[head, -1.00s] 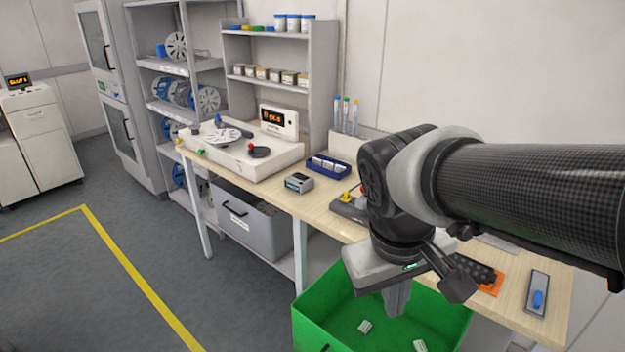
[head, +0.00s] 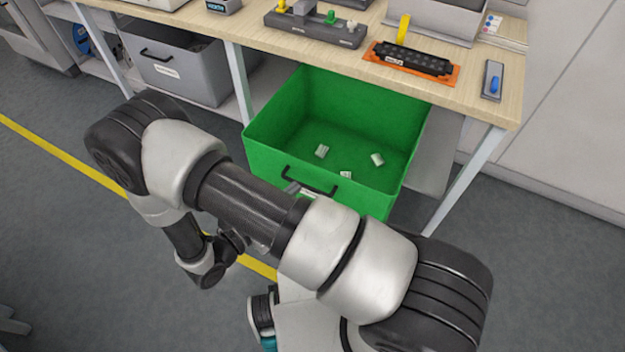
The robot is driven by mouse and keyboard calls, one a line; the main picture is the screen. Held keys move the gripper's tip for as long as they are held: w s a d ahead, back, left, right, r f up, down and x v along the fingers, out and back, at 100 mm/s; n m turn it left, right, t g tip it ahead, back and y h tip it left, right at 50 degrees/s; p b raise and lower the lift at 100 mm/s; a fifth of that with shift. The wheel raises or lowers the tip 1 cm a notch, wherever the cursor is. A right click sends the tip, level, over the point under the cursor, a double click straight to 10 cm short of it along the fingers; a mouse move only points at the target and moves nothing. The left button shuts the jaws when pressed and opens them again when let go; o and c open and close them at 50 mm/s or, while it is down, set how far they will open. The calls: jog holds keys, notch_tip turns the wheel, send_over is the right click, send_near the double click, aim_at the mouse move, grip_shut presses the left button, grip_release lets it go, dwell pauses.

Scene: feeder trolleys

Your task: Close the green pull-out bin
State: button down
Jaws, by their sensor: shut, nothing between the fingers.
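The green pull-out bin (head: 272,150) stands pulled out from under the workbench, its open top showing and several small pale pieces inside. Its dark handle (head: 310,182) is on the front wall, facing me. My arm crosses in front of the bin and hides the lower part of that wall. My gripper (head: 291,188) is mostly hidden behind my arm; a grey tip shows close to the left end of the handle, shut and empty. I cannot tell whether it touches the bin.
The wooden workbench (head: 480,100) above the bin carries a grey block with coloured knobs (head: 315,28) and an orange tray (head: 412,62). A grey bin (head: 180,70) sits under the bench at left. Bench legs stand on both sides of the green bin.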

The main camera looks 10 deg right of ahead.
aim_at(316, 171)
notch_tip(316, 171, down, 9)
jog(key=s+a+n+t+y+b, duration=0.1)
jog(key=s+a+n+t+y, duration=0.15)
jog(key=n+t, duration=0.2)
jog(key=shift+g, duration=0.35)
jog(key=x, duration=0.7)
jog(key=b+x, duration=0.1)
jog(key=x, duration=0.6)
jog(key=shift+w+d+f, duration=0.15)
jog(key=shift+d+f, duration=0.05)
jog(key=shift+d, duration=0.1)
jog(key=b+x, duration=0.6)
jog(key=x, duration=2.3)
jog(key=shift+w, duration=0.25)
jog(key=shift+w, duration=0.1)
